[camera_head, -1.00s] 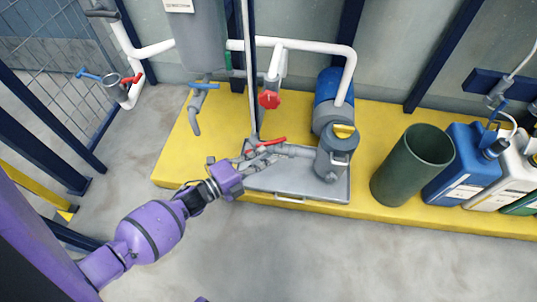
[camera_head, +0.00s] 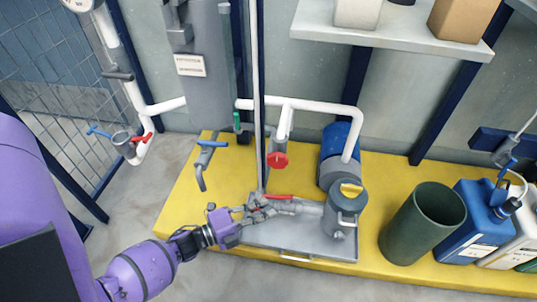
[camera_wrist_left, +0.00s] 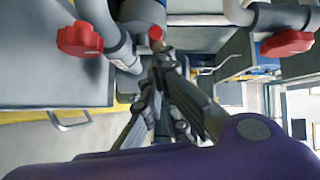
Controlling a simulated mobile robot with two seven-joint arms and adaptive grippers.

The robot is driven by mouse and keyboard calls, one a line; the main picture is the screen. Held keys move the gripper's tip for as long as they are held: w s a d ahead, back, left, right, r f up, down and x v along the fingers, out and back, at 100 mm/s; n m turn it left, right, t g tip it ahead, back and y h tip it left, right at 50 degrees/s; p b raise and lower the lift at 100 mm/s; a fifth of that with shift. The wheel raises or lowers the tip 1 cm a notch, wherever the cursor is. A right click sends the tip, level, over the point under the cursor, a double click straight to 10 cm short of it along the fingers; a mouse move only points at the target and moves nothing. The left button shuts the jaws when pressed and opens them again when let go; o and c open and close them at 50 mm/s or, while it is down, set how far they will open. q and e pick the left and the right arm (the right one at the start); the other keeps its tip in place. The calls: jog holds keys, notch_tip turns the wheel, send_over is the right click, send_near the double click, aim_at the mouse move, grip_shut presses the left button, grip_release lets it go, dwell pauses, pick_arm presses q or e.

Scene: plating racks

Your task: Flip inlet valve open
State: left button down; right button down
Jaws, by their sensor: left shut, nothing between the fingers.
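A red lever (camera_head: 278,197) sits on the grey pipe (camera_head: 308,208) entering the pump's (camera_head: 345,207) left side, and lies roughly along that pipe. I take it for the inlet valve's handle. My left gripper (camera_head: 264,208) is at the lever's left end, close against the valve; I cannot tell if they touch. The left wrist view shows its closed, empty fingers (camera_wrist_left: 157,72) below a small red end (camera_wrist_left: 155,32). It also shows red handles at left (camera_wrist_left: 80,39) and right (camera_wrist_left: 287,43); which valves they belong to is unclear. My right gripper is not in view.
A red round handle (camera_head: 277,160) hangs on a white pipe above the gripper. A thin upright pole (camera_head: 261,100) stands just behind it. The pump stands on a grey tray (camera_head: 285,238) on the yellow platform (camera_head: 180,222). A green bin (camera_head: 420,225) stands right.

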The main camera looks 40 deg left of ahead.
pick_arm(q)
jog(key=shift+w+a, duration=0.25)
jog(key=shift+a, duration=0.2)
jog(key=shift+w+a, duration=0.2)
jog(key=shift+a, duration=0.25)
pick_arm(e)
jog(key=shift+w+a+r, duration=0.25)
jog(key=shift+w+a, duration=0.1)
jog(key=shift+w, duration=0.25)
pick_arm(q)
jog(key=shift+s, duration=0.1)
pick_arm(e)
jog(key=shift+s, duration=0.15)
